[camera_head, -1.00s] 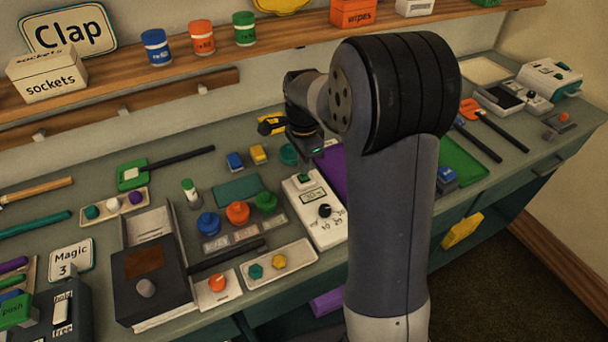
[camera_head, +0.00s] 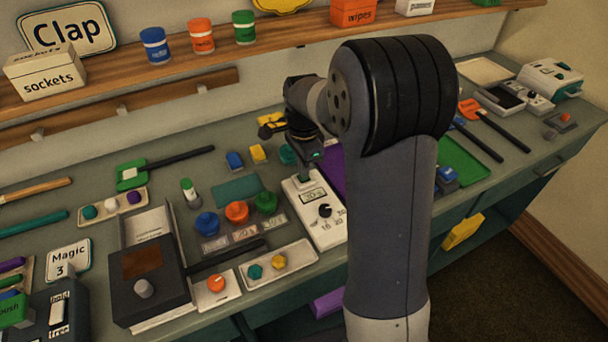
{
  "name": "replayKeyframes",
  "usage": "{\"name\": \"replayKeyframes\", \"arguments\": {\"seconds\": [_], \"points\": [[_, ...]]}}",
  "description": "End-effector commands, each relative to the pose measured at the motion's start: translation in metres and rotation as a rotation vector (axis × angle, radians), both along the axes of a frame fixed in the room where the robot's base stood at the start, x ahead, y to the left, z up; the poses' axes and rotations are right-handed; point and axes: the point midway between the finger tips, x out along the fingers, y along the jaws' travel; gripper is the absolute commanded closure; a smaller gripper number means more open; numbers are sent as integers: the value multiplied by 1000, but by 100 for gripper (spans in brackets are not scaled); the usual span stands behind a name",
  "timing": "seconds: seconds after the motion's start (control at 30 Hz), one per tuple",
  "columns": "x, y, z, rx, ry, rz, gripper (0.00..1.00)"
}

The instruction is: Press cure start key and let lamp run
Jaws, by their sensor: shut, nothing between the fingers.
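A white timer box (camera_head: 327,235) stands on the bench left of my arm. It has a green key (camera_head: 303,178) at its far end, a small display (camera_head: 313,196) and a black knob (camera_head: 325,210) with numbers around it. My gripper (camera_head: 305,170) is shut and empty, pointing down right at the green key. The gripper partly covers the key, and I cannot tell whether it touches or presses it. The display text is too small to read surely. I cannot pick out a lit lamp.
A dark box with a grey knob (camera_head: 144,288) stands front left. Blue, orange and green pots (camera_head: 237,212) and a tray with two small knobs (camera_head: 277,268) sit beside the timer. A shelf (camera_head: 290,35) runs along the wall behind my arm.

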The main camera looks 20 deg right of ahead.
Motion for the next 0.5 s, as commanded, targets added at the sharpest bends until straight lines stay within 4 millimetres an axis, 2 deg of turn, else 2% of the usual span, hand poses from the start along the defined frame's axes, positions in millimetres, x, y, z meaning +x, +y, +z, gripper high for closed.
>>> {"name": "replayKeyframes", "arguments": {"seconds": [0.27, 0.5], "points": [[0, 0, 1, 0, 1, 0, 100], [0, 0, 18, 0, 0, 0, 100]]}}
